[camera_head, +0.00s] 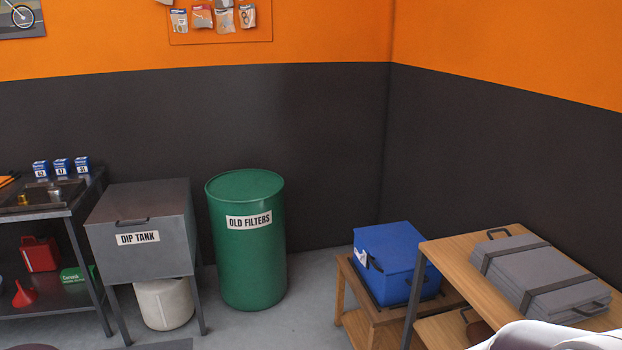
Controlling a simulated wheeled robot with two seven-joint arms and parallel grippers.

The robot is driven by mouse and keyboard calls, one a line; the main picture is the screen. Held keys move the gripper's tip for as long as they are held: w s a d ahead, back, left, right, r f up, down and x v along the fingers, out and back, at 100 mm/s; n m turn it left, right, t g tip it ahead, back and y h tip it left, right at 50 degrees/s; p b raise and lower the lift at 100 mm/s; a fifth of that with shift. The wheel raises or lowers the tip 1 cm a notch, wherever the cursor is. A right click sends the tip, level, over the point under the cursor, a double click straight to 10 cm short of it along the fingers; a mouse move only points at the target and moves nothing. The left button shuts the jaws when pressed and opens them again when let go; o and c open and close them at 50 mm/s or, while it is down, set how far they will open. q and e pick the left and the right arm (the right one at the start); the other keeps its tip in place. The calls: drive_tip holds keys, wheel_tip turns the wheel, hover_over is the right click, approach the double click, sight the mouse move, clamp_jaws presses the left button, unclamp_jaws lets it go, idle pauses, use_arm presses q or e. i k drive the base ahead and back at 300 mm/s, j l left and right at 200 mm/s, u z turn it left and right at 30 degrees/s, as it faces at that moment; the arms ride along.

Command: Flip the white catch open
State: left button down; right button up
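A blue box (398,265) with a closed lid sits on a low wooden stand in the right half of the view. A small white piece (361,257) shows on its left face, near a dark fitting. It is too small to tell whether this is the catch or a tag, or how it is set. Neither of my grippers is in view.
A wooden table (458,255) with a strapped grey case (540,272) stands right of the box. A green drum (247,268), a grey dip tank (140,262) and a metal bench (42,213) stand left. Floor between drum and stand (318,300) is clear.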

sight(363, 257)
drive_tip(key=i+j, duration=0.1)
drive_tip(key=i, duration=0.7)
drive_tip(key=i+z, duration=0.15)
drive_tip(key=i, duration=0.65)
drive_tip(key=i+j+z, duration=0.1)
drive_tip(key=i+z, duration=0.35)
drive_tip(key=i+j+z, duration=0.2)
drive_tip(key=i+z, duration=0.25)
drive_tip(key=i+j+z, duration=0.2)
drive_tip(key=z, duration=0.3)
drive_tip(key=i+j+z, duration=0.25)
drive_tip(key=j+z, duration=0.2)
drive_tip(key=j, duration=0.15)
